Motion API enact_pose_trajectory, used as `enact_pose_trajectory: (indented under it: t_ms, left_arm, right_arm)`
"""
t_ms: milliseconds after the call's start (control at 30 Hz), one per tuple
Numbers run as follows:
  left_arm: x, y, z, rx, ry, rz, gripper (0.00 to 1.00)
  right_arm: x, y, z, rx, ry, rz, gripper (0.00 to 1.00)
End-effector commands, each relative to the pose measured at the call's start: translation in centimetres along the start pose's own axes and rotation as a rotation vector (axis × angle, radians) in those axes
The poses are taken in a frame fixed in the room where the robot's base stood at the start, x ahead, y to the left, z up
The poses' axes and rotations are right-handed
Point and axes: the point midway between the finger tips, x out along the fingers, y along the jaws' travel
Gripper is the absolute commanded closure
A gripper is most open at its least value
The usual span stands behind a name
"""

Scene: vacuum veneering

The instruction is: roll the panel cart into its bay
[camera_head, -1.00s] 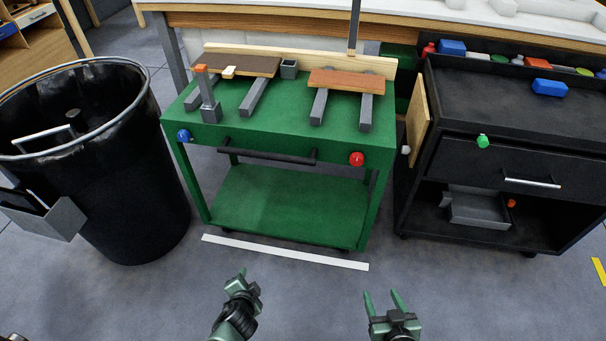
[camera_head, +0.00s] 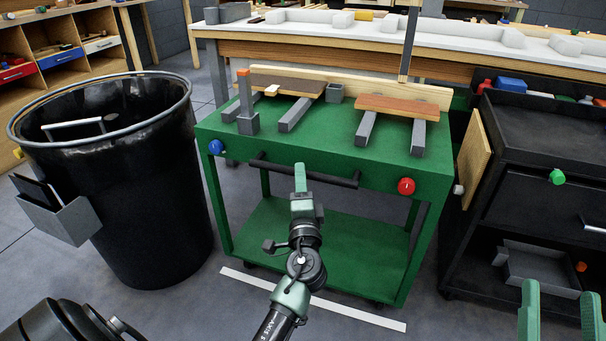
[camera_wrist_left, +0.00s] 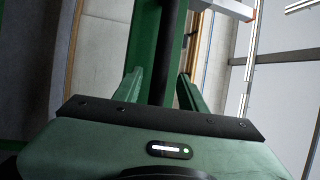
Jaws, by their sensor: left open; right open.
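The panel cart (camera_head: 345,130) is green, with a black handle bar (camera_head: 335,178) across its front, a blue knob (camera_head: 215,147) and a red knob (camera_head: 406,186). In the left wrist view the open fingers (camera_wrist_left: 160,80) stand on either side of the dark bar (camera_wrist_left: 172,45); contact cannot be told. My right gripper (camera_head: 559,292) is open and empty at the lower right, apart from the cart.
A white floor line (camera_head: 345,311) runs along the cart's front. A black bin (camera_head: 140,220) stands close on the left, a black tool cart (camera_head: 520,190) close on the right. Panels on supports (camera_head: 400,106) lie on the cart top. The long workbench (camera_head: 240,48) is behind.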

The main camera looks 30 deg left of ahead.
Motion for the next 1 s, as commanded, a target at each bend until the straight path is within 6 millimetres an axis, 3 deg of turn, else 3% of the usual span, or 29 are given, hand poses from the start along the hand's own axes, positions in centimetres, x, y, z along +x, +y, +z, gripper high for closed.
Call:
enact_pose_trajectory:
  t_ms: [200, 500, 533, 667, 1000]
  left_arm:
    - [2.4, 0.1, 0.0, 0.0, 0.001, 0.0, 0.59]
    - [2.7, 0.1, 0.0, -0.001, 0.001, 0.001, 0.59]
    - [2.7, 0.1, 0.0, -0.001, 0.001, 0.001, 0.61]
    - [2.7, 0.1, 0.0, -0.001, 0.001, 0.002, 0.97]
    - [2.7, 0.1, 0.0, -0.001, 0.001, 0.002, 1.0]
  right_arm:
    - [0.0, 0.0, 0.1, 0.0, -0.002, 0.0, 0.43]
    - [0.0, 0.0, 0.1, 0.0, -0.002, 0.0, 0.43]
    - [0.0, 0.0, 0.1, 0.0, -0.002, 0.0, 0.43]
    - [0.0, 0.0, 0.1, 0.0, -0.002, 0.0, 0.43]
    - [0.0, 0.0, 0.1, 0.0, -0.002, 0.0, 0.43]
